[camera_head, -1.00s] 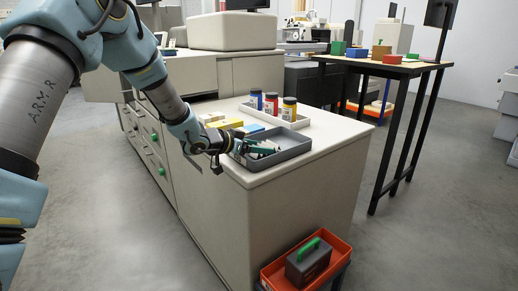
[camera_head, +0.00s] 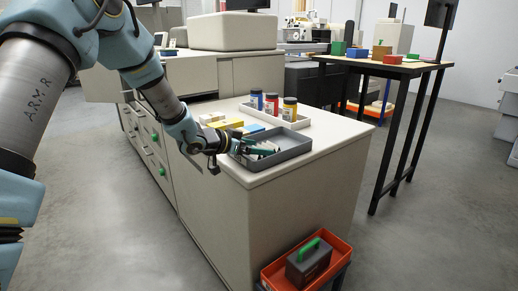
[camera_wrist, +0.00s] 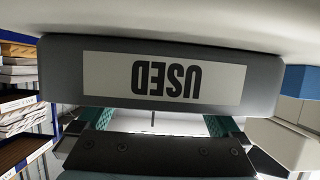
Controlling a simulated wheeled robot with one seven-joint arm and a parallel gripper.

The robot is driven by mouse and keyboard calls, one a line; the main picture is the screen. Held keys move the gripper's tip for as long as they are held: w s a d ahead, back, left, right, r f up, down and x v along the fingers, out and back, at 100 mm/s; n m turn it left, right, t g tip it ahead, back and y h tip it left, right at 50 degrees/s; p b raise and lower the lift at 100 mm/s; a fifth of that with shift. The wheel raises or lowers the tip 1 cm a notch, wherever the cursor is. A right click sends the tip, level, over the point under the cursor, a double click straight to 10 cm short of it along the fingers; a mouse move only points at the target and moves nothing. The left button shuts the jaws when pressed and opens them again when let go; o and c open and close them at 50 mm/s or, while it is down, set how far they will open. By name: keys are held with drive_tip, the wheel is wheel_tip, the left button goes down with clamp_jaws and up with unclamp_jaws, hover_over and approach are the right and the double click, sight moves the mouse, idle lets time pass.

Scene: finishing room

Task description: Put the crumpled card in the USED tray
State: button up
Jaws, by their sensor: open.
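The grey USED tray (camera_head: 290,150) sits on the front part of the pale cabinet top. In the wrist view its wall (camera_wrist: 262,75) fills the upper part, with the USED label upside down. My gripper (camera_head: 272,151) is open over the left side of the tray, its teal fingers pointing right. In the wrist view the fingers stand apart below the tray wall and are partly hidden by it. Small pale patches show in the tray by the fingertips in the head view. I cannot tell whether they are the crumpled card, and I cannot pick it out elsewhere.
A white tray (camera_head: 298,122) with blue, red and yellow bottles stands behind the grey tray. Yellow (camera_head: 228,124) and blue (camera_head: 250,129) blocks lie near it. An orange bin (camera_head: 338,266) holding a dark green-handled case stands below. The cabinet top's right side is clear.

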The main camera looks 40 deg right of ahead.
drive_tip(key=v, duration=1.1)
drive_tip(key=shift+a, duration=0.1)
drive_tip(key=w+a+f+n+t+y, duration=0.1)
drive_tip(key=w+a+n+t+y, duration=0.2)
drive_tip(key=w+a, duration=0.4)
drive_tip(key=w+a+n+t+y, duration=0.2)
drive_tip(key=w+a+n+t, duration=0.15)
drive_tip(key=a, duration=0.65)
drive_tip(key=a+f+n+y, duration=0.1)
drive_tip(key=a+n+y, duration=0.4)
drive_tip(key=a, duration=1)
drive_tip(key=s+a+f+n+g+y, duration=0.2)
drive_tip(key=s+a+n, duration=0.4)
drive_tip(key=s+a, duration=0.7)
drive_tip(key=shift+s+a+g+y, duration=0.35)
drive_tip(key=shift+s+g+y, duration=0.25)
drive_tip(key=shift+s+g, duration=0.35)
